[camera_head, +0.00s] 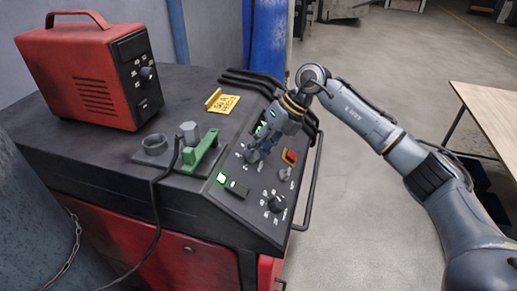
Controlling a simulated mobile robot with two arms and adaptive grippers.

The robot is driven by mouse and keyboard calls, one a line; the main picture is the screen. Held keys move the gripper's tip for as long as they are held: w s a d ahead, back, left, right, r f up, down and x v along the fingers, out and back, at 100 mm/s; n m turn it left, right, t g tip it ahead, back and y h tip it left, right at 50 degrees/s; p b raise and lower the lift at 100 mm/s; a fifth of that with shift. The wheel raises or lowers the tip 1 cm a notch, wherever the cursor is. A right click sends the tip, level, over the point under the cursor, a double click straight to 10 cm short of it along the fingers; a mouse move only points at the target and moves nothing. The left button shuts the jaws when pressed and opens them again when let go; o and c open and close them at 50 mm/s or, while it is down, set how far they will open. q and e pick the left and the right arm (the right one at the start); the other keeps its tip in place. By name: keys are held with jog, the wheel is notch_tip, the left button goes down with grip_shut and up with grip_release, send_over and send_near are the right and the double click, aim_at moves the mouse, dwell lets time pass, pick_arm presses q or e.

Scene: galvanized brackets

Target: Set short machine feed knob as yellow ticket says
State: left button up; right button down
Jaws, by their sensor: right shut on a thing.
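My right gripper (253,155) reaches down from the upper right to the sloping panel (236,211) of the dark-topped red machine (185,85). It is shut on a dial knob there, which its fingers mostly hide; white marks show around it. The knob's pointer setting cannot be seen. The yellow ticket (222,102) stands on the machine top behind the panel; its dark lettering is too small to read surely. A second black knob (277,203) with white marks around it sits lower on the panel. My left gripper is not in view.
A red box unit (85,75) with its own knob stands on the machine top at left. A green clamp-like piece (202,152) and a cable lie near the panel. The panel also has a red button (290,156) and a small grey knob (285,174).

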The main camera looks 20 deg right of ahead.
jog(key=c, duration=1)
grip_release()
jog(key=shift+c, duration=0.2)
jog(key=shift+d+r, duration=0.15)
jog(key=shift+r, duration=0.05)
jog(key=w+v, duration=0.1)
jog(key=v, duration=1)
jog(key=shift+s+r, duration=0.2)
jog(key=shift+s, duration=0.3)
jog(key=shift+d, duration=0.2)
